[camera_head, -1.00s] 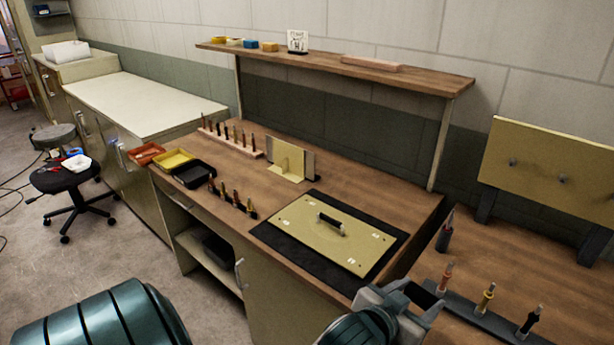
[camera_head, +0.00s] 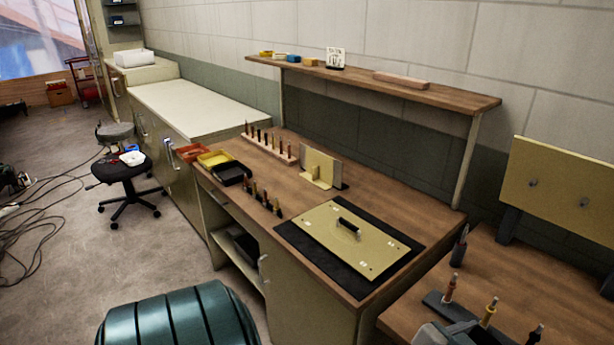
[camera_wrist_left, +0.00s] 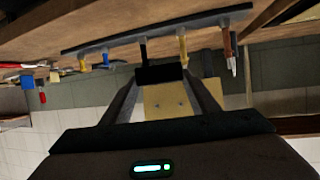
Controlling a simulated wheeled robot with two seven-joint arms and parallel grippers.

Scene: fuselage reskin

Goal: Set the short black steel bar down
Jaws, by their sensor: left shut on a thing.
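In the left wrist view my left gripper (camera_wrist_left: 162,80) is shut on the short black steel bar (camera_wrist_left: 160,74), a dark block across its fingertips. Behind it is a dark rack (camera_wrist_left: 215,18) holding several upright tools; I cannot tell whether the bar touches anything. In the head view only the top of a grey part of my left arm shows at the bottom edge, beside the same rack (camera_head: 438,304) on the right bench. The bar is not visible there. My right gripper is not in view.
The right bench (camera_head: 535,275) has bare wood behind the rack, before an upright yellow panel (camera_head: 560,190). The middle bench (camera_head: 385,195) carries a yellow plate (camera_head: 318,232) with a black handle (camera_head: 348,225) on a black mat (camera_head: 300,245). Coloured bins and tool racks stand farther left.

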